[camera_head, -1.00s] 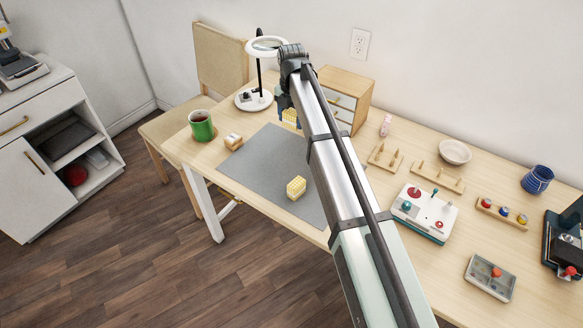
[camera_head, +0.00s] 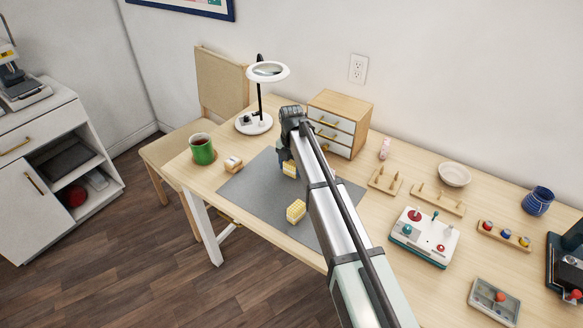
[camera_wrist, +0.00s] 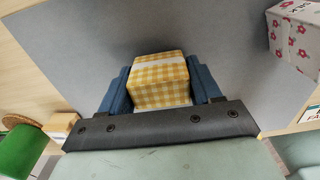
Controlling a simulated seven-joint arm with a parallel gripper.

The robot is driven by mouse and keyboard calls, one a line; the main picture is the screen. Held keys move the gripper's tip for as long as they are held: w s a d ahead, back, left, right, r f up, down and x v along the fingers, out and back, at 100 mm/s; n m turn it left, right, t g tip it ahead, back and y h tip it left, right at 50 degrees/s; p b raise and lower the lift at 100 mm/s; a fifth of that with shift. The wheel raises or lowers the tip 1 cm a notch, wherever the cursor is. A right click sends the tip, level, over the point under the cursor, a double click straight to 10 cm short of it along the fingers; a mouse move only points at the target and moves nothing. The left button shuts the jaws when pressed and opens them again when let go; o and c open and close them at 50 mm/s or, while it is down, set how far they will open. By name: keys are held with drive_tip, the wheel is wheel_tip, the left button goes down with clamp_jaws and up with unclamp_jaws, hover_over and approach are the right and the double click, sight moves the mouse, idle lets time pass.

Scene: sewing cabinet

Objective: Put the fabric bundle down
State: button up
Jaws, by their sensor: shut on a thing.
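My gripper (camera_wrist: 158,90) has its blue fingers on both sides of a yellow-and-white checked fabric bundle (camera_wrist: 160,78) with a pale band across its top. In the head view this bundle (camera_head: 289,169) is at or just above the grey mat (camera_head: 248,193); I cannot tell whether it touches. My gripper (camera_head: 284,155) is partly hidden by the arm there. A second yellow bundle (camera_head: 296,211) with a pale band lies nearer the front of the mat, apart from the held one.
A green mug (camera_head: 202,150) and a small pale block (camera_head: 233,164) stand left of the mat. A lamp (camera_head: 254,122) and a drawer box (camera_head: 338,122) stand behind. A box with pink flowers (camera_wrist: 297,38) shows in the wrist view. The mat's left part is clear.

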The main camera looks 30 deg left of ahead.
sight(291, 162)
drive_tip(key=shift+f, duration=0.3)
drive_tip(key=shift+f, duration=0.1)
drive_tip(key=o, duration=1)
wheel_tip(291, 162, up, 12)
drive_tip(key=shift+r, duration=0.15)
